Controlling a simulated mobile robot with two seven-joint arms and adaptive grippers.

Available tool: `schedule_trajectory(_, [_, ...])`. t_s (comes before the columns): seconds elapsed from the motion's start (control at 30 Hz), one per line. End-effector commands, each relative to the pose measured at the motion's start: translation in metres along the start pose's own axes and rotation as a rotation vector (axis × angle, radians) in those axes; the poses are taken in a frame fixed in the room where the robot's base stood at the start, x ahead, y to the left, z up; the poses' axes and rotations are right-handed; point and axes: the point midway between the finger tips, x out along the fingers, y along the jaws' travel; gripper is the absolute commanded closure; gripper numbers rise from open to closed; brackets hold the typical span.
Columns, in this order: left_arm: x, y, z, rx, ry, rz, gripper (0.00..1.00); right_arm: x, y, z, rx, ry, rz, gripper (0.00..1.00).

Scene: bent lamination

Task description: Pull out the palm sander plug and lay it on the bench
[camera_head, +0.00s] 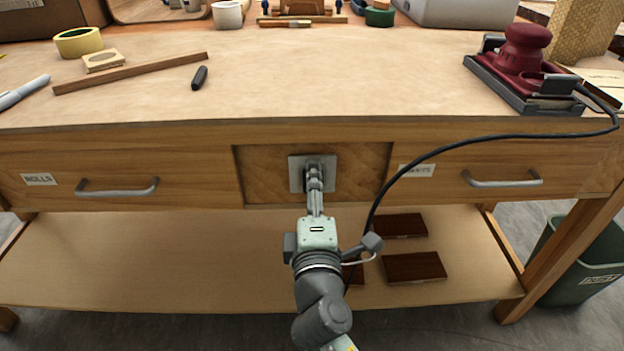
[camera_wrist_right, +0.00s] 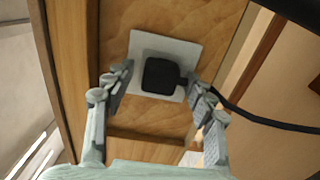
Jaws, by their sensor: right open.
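The palm sander (camera_head: 522,62), dark red on a grey base, stands at the right of the bench top (camera_head: 330,90). Its black cord (camera_head: 430,155) hangs over the front edge and also shows in the right wrist view (camera_wrist_right: 265,121). The black plug (camera_wrist_right: 160,76) sits at the grey outlet plate (camera_wrist_right: 136,50) in the bench's recessed front panel. In the head view my gripper mostly hides the plug in front of the plate (camera_head: 295,172). My right gripper (camera_wrist_right: 158,84) is open, its fingers on either side of the plug with gaps visible. My left gripper is not in view.
Drawers with handles (camera_head: 117,187) (camera_head: 502,179) flank the panel. A lower shelf (camera_head: 150,255) holds dark boards (camera_head: 414,266). A green bin (camera_head: 583,265) stands at right. A wood strip (camera_head: 130,73) and black marker (camera_head: 199,78) lie on the bench; its front middle is clear.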

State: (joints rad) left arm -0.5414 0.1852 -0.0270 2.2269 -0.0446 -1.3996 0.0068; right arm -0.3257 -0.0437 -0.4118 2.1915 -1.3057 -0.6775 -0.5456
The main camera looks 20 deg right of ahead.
Motion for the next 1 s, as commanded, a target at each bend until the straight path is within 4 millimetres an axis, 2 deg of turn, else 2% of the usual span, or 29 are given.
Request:
schedule_trajectory(0.17, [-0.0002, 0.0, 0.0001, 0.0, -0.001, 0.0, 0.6, 0.0, -0.0001, 0.0, 0.0, 0.0, 0.0, 0.46])
schedule_trajectory(0.6, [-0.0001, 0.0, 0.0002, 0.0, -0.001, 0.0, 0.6, 0.0, 0.0, 0.0, 0.0, 0.0, 0.0, 1.0])
schedule_trajectory(1.0, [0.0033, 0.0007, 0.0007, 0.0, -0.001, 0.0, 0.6, -0.0079, -0.0009, -0.0005, -0.001, 0.001, 0.0, 1.0])
